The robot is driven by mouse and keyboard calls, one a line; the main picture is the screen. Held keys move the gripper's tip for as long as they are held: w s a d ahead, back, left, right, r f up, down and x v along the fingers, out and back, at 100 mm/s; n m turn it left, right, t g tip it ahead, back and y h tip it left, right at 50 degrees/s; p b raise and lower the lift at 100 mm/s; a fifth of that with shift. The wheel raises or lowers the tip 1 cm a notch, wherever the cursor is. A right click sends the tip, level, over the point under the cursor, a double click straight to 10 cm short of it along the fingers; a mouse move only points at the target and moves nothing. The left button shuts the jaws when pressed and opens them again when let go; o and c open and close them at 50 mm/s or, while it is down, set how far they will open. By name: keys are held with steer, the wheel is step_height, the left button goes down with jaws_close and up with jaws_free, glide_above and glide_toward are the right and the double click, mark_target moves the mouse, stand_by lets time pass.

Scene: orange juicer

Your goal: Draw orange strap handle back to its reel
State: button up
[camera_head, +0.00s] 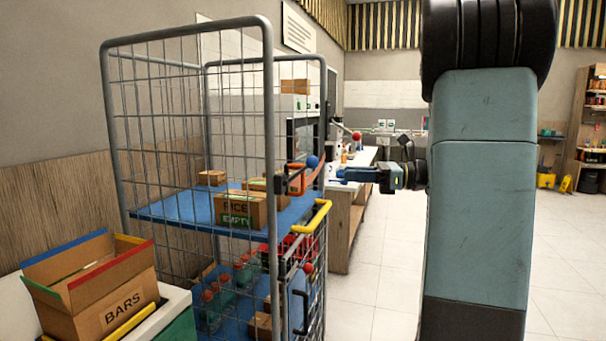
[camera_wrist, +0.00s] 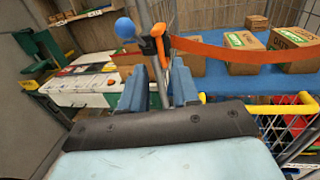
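The orange strap handle (camera_head: 297,181) is at the front upright of the wire cage trolley, beside a blue ball (camera_head: 312,161). In the wrist view the handle (camera_wrist: 158,32) stands ahead of the fingers, and an orange strap (camera_wrist: 240,53) runs from it to the right across the cage's opening. My gripper (camera_head: 338,173) is just right of the handle in the head view, pointing left at it. In the wrist view its two blue fingers (camera_wrist: 158,90) are apart, with the handle's lower end seen between them. They look clear of the handle. I cannot make out the reel.
The cage trolley (camera_head: 268,95) holds boxes on a blue shelf (camera_head: 165,208), including a RICE box (camera_head: 240,210). A yellow bar (camera_head: 312,217) crosses its lower front. A BARS carton (camera_head: 100,290) stands at the left. A workbench (camera_head: 345,205) is behind; open floor (camera_head: 375,270) lies right of the cage.

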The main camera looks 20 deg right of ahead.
steer(key=x, duration=1.3)
steer(key=shift+a, duration=0.1)
jaws_close()
